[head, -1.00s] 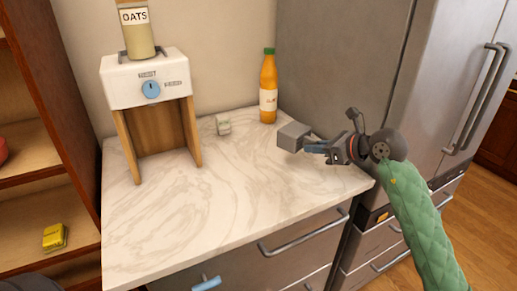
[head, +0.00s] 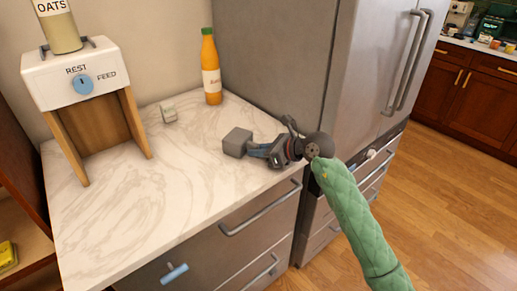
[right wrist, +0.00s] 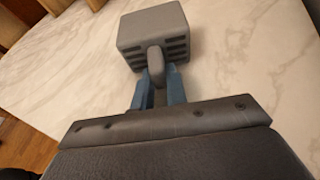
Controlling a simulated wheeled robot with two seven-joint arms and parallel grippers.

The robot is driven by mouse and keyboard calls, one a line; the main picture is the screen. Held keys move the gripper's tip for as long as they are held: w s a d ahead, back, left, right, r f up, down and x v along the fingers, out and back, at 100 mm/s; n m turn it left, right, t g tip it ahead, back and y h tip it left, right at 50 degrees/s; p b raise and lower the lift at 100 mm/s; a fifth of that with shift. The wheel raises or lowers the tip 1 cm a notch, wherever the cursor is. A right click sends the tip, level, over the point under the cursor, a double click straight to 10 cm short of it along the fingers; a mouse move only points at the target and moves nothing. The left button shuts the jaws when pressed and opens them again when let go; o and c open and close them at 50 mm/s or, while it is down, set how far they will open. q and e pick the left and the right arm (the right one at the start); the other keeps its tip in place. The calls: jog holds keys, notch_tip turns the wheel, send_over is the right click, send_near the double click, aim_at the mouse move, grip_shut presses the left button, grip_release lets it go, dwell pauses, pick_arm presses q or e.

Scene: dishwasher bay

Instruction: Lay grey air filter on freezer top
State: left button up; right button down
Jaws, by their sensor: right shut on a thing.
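The grey air filter (head: 237,142) is a small grey block with slotted sides and a rounded tab. My right gripper (head: 258,150) is shut on it. In the right wrist view the blue fingers (right wrist: 158,90) pinch the tab of the filter (right wrist: 153,32), and the block sticks out ahead of them. The filter is over the right part of the white marbled top (head: 150,210) of a grey drawer unit; I cannot tell whether it touches. Which unit is the freezer is not labelled. My left gripper is not in view.
A feeder stand (head: 75,85) with an oats jar is at left. A tall steel fridge (head: 290,50) walls the right side. The top's front middle is clear.

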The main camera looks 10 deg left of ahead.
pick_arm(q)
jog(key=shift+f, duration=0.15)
pick_arm(e)
jog(key=shift+f, duration=0.1)
jog(key=c, duration=1.4)
grip_release()
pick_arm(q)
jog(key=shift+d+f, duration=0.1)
